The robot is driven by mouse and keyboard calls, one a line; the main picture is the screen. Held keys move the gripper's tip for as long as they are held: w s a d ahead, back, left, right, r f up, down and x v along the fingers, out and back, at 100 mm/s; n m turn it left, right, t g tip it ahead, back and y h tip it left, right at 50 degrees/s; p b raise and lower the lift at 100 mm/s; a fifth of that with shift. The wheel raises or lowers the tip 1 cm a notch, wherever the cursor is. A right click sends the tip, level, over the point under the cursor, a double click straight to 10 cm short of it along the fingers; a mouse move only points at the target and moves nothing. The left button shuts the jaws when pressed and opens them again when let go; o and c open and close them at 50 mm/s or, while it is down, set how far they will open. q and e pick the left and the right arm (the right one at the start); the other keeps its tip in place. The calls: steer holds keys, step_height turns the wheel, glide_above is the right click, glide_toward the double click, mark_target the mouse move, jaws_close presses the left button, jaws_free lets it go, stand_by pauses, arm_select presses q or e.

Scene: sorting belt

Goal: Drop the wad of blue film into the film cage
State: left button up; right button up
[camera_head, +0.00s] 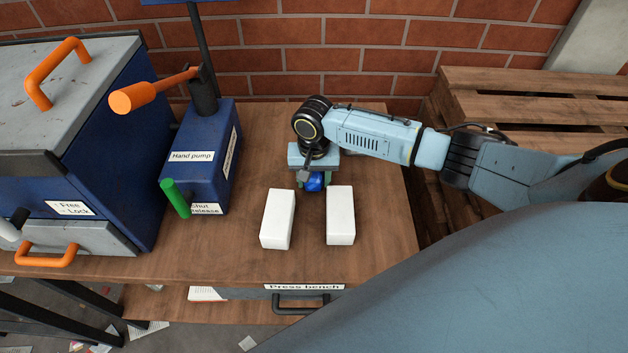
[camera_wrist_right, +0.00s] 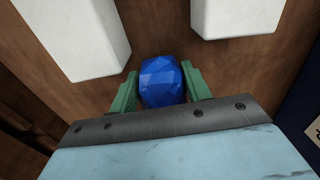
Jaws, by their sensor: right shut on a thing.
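The wad of blue film (camera_head: 314,182) is a faceted dark-blue lump over the wooden bench, behind two white blocks. My right gripper (camera_head: 313,186) is shut on it. In the right wrist view the wad (camera_wrist_right: 161,82) sits between the green fingers of the gripper (camera_wrist_right: 161,90). I cannot tell whether the wad touches the bench top. I see nothing marked as the film cage. My left gripper does not show.
Two white blocks (camera_head: 278,219) (camera_head: 340,215) stand on the press bench (camera_head: 370,262). A blue hand pump (camera_head: 200,150) with a green lever (camera_head: 175,198) and an orange-handled lever (camera_head: 150,92) is to the left. A blue-grey machine (camera_head: 85,150) stands further left. A wooden pallet (camera_head: 510,84) is at right.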

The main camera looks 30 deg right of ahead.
steer(key=shift+f, duration=0.35)
steer(key=shift+f, duration=0.15)
steer(key=o, duration=1)
